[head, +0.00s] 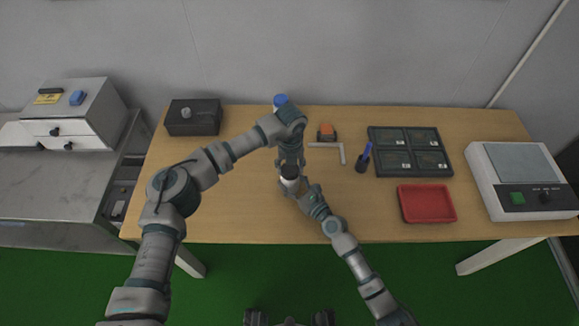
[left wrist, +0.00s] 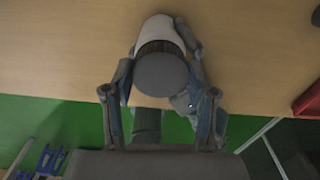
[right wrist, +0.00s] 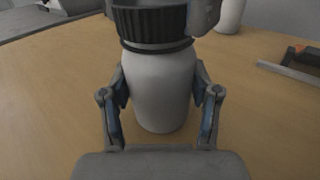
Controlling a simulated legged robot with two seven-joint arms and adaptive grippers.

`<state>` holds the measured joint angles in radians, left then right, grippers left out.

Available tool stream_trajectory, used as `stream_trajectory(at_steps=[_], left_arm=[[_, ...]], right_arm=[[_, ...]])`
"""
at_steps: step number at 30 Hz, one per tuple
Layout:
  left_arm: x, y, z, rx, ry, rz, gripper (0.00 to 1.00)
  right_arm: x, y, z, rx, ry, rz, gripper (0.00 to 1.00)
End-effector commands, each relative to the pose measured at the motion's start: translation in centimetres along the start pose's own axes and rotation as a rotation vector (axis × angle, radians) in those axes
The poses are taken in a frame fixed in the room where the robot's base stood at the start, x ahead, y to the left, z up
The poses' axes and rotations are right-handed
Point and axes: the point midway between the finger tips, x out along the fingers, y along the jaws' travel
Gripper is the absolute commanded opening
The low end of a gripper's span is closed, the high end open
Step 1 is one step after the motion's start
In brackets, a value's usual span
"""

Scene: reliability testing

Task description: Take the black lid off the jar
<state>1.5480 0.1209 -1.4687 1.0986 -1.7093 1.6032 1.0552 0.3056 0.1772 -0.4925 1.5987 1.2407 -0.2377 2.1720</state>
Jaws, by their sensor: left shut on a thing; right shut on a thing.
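The white jar (head: 289,186) stands near the front middle of the table, with the ribbed black lid (head: 289,171) on top. My left gripper (head: 290,167) comes down from above and is shut on the lid; in the left wrist view the lid's flat top (left wrist: 162,72) lies between its fingers. My right gripper (head: 297,189) comes in from the front and is shut on the jar's white body (right wrist: 160,90), below the lid (right wrist: 150,28). I see no clear gap between lid and jar. The jar looks upright.
A blue-capped bottle (head: 281,100) stands behind my left arm. A grey angle bracket (head: 342,152), a dark cup with a blue item (head: 363,158), a red tray (head: 427,219), a black divided tray (head: 410,149) and a scale (head: 520,180) lie to the right. A black box (head: 193,117) sits back left.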

Motion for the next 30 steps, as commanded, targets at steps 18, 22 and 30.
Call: stream_trajectory(at_steps=[18,22,30], left_arm=[[0.25,0.42,0.57,-1.116,-0.002,-0.007,0.16],[0.13,0.43,0.42,-1.114,-0.003,-0.008,0.15],[-0.06,0.29,0.1,-1.113,-0.001,-0.008,0.15]], right_arm=[[0.19,0.61,0.45,-0.004,-0.009,0.011,0.0],[0.17,0.67,0.42,-0.004,-0.008,0.012,0.0],[0.12,0.67,0.36,-0.003,-0.006,0.012,0.0]])
